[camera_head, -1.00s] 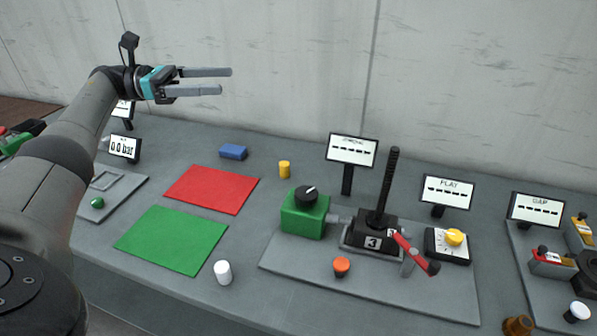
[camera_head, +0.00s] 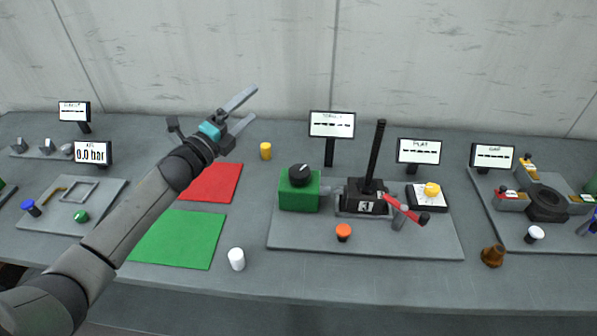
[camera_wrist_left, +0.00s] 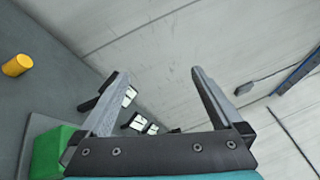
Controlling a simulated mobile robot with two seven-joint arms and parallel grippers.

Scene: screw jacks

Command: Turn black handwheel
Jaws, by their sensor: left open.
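In the head view a black round knob (camera_head: 299,174) sits on top of a green box (camera_head: 299,195) on the middle grey plate. To its right a black threaded spindle (camera_head: 375,152) stands upright on a black base marked 3 (camera_head: 363,203). A red-handled crank (camera_head: 400,208) is beside this base. A larger black ring-shaped part (camera_head: 547,203) stands on the right plate. I cannot tell which is called the handwheel. My left gripper (camera_head: 250,105) is open and empty, in the air up and left of the green box. The left wrist view shows its spread fingers (camera_wrist_left: 158,74). My right gripper is out of view.
A yellow cylinder (camera_head: 265,151), a white cylinder (camera_head: 236,259) and a brown piece (camera_head: 493,256) stand loose. The wall (camera_head: 200,50) closes the back.

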